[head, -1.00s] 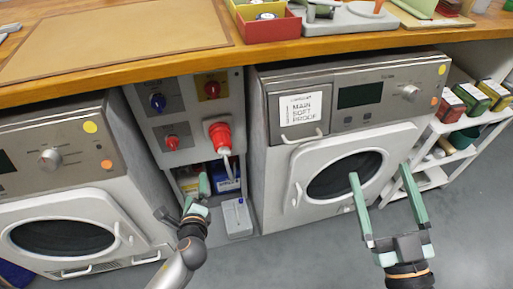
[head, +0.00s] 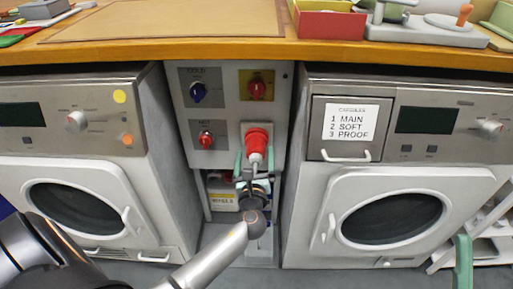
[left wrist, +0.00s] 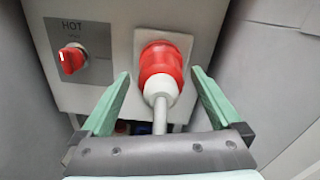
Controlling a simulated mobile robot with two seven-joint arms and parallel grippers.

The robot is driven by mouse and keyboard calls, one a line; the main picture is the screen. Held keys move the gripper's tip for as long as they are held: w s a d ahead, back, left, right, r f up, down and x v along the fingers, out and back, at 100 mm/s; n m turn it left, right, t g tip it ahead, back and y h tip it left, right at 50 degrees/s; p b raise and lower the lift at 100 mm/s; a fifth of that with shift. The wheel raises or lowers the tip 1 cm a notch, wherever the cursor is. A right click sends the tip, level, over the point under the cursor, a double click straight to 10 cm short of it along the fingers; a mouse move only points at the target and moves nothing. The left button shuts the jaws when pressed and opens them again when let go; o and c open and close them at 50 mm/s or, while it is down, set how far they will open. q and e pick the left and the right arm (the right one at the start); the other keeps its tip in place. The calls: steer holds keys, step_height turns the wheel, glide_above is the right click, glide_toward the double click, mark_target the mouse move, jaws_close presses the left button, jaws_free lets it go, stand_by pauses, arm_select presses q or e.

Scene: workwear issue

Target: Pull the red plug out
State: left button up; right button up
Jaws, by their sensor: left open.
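The red plug (head: 257,141) sits in its socket on the grey panel (head: 227,118) between the two washing machines, with a pale cable hanging down from it. In the left wrist view the red plug (left wrist: 161,66) is ahead, a little beyond the fingertips. My left gripper (left wrist: 163,84) is open, one green finger on each side of the plug's pale cable end, with gaps on both sides. In the head view the left gripper (head: 255,166) is just below the plug and partly hidden by its own arm. One green finger of my right gripper (head: 463,262) shows at the lower right edge.
The panel also bears a red HOT knob (head: 206,140), a blue COLD knob (head: 198,92) and a red switch on yellow (head: 257,88). The wooden counter (head: 200,50) overhangs above. Washing machines stand close on the left (head: 75,170) and right (head: 400,180).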

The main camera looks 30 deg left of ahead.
mark_target(256, 145)
arm_select(q)
steer(key=b+x, duration=0.1)
steer(key=x, duration=0.4)
steer(key=shift+w, duration=0.2)
jaws_close()
stand_by(0.6)
steer(key=shift+s+d, duration=0.1)
steer(key=shift+s, duration=0.05)
